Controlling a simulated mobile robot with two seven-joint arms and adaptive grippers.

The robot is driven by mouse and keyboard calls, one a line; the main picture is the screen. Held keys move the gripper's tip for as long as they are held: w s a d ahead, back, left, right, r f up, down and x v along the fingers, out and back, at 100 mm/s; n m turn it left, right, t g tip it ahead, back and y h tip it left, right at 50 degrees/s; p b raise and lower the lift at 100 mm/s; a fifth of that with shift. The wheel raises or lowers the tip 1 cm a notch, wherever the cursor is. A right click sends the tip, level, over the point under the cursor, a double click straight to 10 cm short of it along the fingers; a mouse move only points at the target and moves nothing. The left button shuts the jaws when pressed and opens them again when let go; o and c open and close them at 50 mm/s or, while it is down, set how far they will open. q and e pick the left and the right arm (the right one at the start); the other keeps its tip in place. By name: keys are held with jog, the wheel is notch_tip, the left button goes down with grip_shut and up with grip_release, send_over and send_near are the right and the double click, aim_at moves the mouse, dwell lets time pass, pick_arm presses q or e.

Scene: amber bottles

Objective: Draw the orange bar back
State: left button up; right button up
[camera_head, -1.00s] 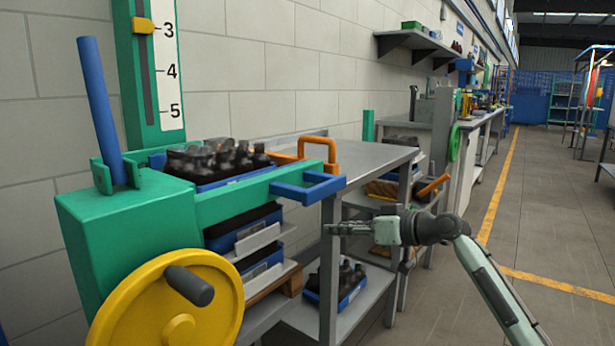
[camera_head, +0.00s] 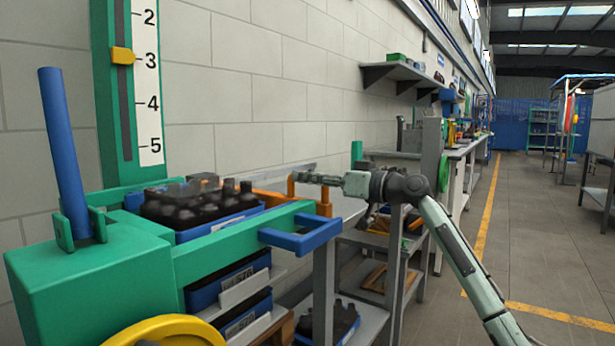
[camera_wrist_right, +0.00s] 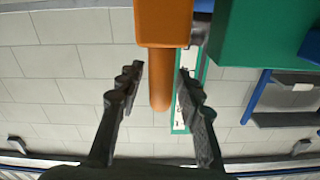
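The orange bar (camera_head: 324,198) stands at the far end of the green rail (camera_head: 240,238), beside the tray of dark bottles. My right gripper (camera_head: 299,178) is at its upright end in the head view, with the fingers pointing left. In the right wrist view the two dark fingers (camera_wrist_right: 160,72) are apart. A rounded post of the orange bar (camera_wrist_right: 160,88) shows between them, with clear space on both sides. Part of the bar is hidden behind the gripper in the head view. My left gripper is not in view.
A blue handle (camera_head: 300,236) juts out from the green rail just below my right gripper. Dark bottles (camera_head: 185,205) fill a blue tray to the left. A steel table (camera_head: 345,208) lies behind the bar. The aisle floor (camera_head: 535,250) at right is free.

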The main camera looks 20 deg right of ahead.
jog(key=shift+w+a, duration=0.25)
jog(key=shift+w, duration=0.05)
grip_shut()
jog(key=shift+f, duration=0.1)
